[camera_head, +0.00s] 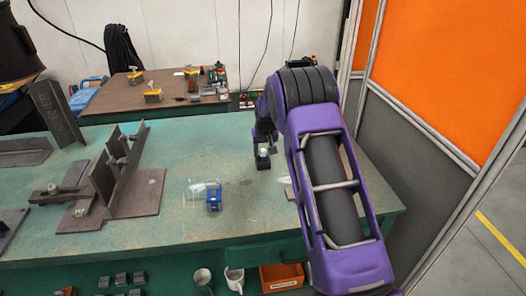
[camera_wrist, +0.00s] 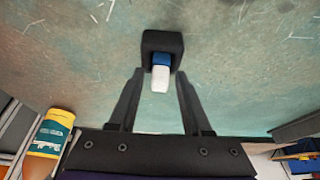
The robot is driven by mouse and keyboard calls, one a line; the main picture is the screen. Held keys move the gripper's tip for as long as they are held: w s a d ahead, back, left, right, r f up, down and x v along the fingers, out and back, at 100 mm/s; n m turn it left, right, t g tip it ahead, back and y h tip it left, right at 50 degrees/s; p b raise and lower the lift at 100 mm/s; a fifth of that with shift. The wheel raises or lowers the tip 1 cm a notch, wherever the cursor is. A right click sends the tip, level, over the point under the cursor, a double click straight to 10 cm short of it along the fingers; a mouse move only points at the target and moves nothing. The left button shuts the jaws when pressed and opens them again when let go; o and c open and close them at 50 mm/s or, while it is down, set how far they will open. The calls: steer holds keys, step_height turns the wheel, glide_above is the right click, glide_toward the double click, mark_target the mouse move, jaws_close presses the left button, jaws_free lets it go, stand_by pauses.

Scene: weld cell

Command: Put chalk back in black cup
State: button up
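The black cup (camera_wrist: 176,42) stands on the green table in the wrist view; it also shows in the head view (camera_head: 263,164). A white and blue piece, seemingly the chalk (camera_wrist: 161,77), shows at the cup's mouth, its white end toward me. It also shows as a white tip in the head view (camera_head: 264,152). My gripper (camera_wrist: 159,74) is open, with one finger on each side of the chalk and visible gaps between. In the head view my arm partly hides the gripper. How deep the chalk sits in the cup is hidden.
A blue item (camera_head: 213,198) stands on the green table (camera_head: 170,225), left of the cup. Dark steel plates and a fixture (camera_head: 125,180) fill the table's left part. A brown table (camera_head: 115,97) stands behind. An orange and grey partition (camera_head: 440,70) is at the right.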

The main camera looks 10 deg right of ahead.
steer(key=shift+o, duration=0.5)
steer(key=v, duration=1.7)
steer(key=shift+r+p, duration=0.25)
steer(key=shift+p, duration=0.2)
